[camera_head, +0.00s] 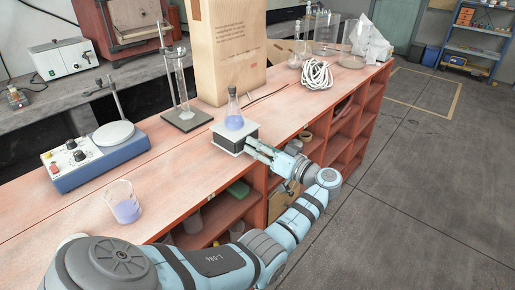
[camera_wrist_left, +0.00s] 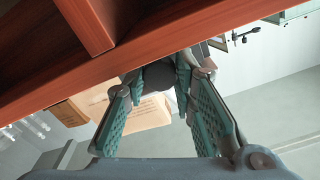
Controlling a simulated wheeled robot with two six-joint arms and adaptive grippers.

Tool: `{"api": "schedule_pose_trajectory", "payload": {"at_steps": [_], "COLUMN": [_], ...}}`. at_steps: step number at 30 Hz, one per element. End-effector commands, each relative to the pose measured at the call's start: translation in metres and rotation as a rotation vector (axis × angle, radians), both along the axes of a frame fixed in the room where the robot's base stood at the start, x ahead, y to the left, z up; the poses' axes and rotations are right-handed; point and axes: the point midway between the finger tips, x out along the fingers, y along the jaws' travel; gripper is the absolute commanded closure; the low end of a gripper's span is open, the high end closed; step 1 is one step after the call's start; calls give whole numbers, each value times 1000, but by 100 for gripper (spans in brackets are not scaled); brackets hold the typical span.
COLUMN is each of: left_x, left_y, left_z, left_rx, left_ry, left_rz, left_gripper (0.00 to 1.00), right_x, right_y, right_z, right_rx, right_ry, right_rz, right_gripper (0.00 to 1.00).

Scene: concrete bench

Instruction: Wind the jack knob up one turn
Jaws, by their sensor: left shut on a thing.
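The lab jack (camera_head: 229,142), a small box-like stand with a light top plate, stands near the front edge of the reddish bench. A stoppered conical flask (camera_head: 234,120) with blue-violet liquid stands upright on it. My left gripper (camera_head: 252,146) reaches in from the bench's front side to the jack's right side. In the left wrist view the gripper (camera_wrist_left: 160,80) is shut on the dark round jack knob (camera_wrist_left: 158,75), with a green pad on either side. The knob is hidden behind the fingers in the head view. My right gripper is not in view.
A beaker (camera_head: 125,205) with violet liquid stands at the front left, near a blue stirrer (camera_head: 100,158). A retort stand (camera_head: 187,119) and a large paper bag (camera_head: 228,50) are behind the jack. Open shelves (camera_head: 220,218) lie below the bench top, close to my arm.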

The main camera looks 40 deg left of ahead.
Motion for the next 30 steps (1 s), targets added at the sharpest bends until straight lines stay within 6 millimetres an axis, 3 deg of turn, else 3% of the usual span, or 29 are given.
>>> {"api": "schedule_pose_trajectory", "payload": {"at_steps": [9, 10, 14, 25, 30], "left_x": [0, 0, 0, 0, -1], "left_y": [0, 0, 0, 0, 0], "left_z": [0, 0, 0, 0, 2], "left_rx": [-3, -3, -3, -2, 4], "left_ry": [66, 65, 64, 29, -220], "left_rz": [1, 1, 1, 0, 0], "left_gripper": [100, 74, 55, 55, 55], "right_x": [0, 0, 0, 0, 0], "right_y": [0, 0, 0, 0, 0], "right_z": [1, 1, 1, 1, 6], "right_rx": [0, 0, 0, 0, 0], "right_ry": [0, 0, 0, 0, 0], "right_rz": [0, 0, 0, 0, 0], "right_gripper": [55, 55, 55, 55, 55]}}
